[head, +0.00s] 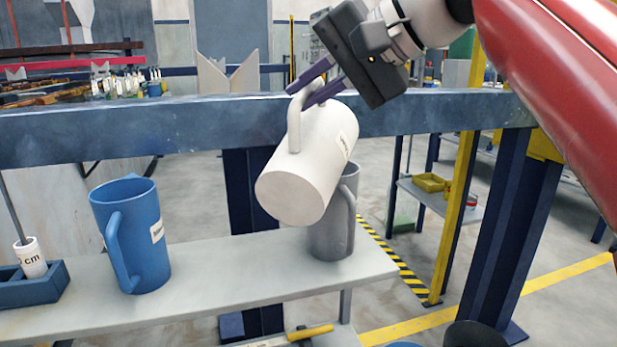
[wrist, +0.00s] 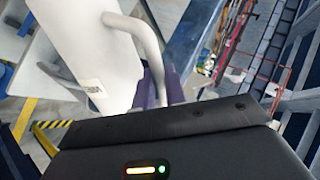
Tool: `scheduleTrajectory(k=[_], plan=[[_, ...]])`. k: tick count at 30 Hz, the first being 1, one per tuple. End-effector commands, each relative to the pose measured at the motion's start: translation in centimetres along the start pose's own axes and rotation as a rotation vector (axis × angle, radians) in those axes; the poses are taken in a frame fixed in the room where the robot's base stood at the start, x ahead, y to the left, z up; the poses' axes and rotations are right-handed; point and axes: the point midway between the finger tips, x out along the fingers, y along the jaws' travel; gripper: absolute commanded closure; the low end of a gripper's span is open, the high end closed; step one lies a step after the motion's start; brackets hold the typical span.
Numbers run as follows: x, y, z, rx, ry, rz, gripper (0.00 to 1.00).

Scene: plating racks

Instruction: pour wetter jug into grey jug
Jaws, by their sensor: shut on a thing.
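A white jug (head: 305,165) with a small label hangs tilted in the air, its base toward the camera and its mouth hidden on the far side. My gripper (head: 312,84) is shut on its handle. The white jug also shows in the wrist view (wrist: 85,50), with the fingers (wrist: 163,88) at its handle. The label is too small to read. The grey jug (head: 335,238) stands upright on the shelf behind and below the white jug, which hides much of it. I cannot tell whether the two touch or whether anything flows.
A blue jug (head: 140,240) stands upright on the shelf (head: 220,276) at the left. A blue holder (head: 30,288) with a white cylinder (head: 30,258) is at the far left. A blue beam (head: 200,128) runs behind. Shelf between the blue and grey jugs is clear.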

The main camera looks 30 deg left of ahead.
Motion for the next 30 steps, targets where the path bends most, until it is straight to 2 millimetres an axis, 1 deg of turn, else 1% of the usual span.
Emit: scheduleTrajectory(k=[8, 30], plan=[[0.0, 0.0, 0.1, -0.003, 0.002, -0.001, 1.0], [0.8, 1.2, 1.9, -0.118, 0.08, 0.0, 1.0]])
